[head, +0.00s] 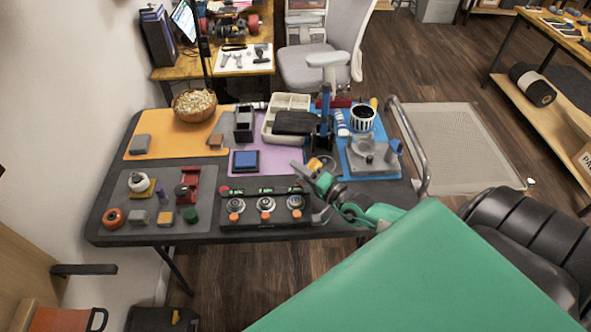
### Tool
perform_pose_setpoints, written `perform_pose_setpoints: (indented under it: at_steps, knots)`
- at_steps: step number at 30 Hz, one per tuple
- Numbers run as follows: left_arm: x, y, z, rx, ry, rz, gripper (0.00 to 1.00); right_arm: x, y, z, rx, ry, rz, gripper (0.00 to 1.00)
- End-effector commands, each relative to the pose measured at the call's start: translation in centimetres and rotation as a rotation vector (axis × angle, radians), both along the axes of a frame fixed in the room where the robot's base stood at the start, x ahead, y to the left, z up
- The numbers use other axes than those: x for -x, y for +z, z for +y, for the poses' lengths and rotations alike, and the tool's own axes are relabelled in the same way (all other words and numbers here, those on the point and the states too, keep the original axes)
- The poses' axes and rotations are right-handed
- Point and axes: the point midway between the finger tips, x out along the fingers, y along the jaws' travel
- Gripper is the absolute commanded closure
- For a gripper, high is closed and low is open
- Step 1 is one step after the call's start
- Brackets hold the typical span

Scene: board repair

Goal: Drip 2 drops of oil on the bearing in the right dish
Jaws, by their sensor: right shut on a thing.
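Each dish shows a small light round centre; the bearing is too small to make out clearly. My right gripper (308,172) is above the table, just behind and to the right of the right dish. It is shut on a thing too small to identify. No oil drops can be seen. My left gripper is out of view.
A grey mat (126,232) with several small parts lies left of the tray. A blue square pad (245,160) lies on the purple mat behind it. A grey fixture (371,156) and striped cup (363,118) stand right. A bowl (194,105) stands back left.

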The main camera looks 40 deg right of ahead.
Motion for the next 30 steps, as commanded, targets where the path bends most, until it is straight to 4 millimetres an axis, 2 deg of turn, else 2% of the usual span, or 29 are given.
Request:
perform_pose_setpoints:
  at_steps: [3, 15, 21, 30]
  knots:
    - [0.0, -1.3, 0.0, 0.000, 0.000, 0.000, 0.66, 0.0, -0.9, 0.0, -0.075, 0.001, 0.017, 0.88]
    - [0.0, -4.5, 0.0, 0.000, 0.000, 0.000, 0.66, 0.0, -2.4, -0.2, -0.381, 0.001, 0.093, 0.88]
    - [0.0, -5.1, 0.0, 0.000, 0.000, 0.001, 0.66, -0.1, -2.6, -0.2, -0.464, 0.000, 0.114, 0.88]
    - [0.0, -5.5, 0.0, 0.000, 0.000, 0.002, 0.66, -0.1, -2.8, -0.2, -0.482, 0.000, 0.119, 0.88]
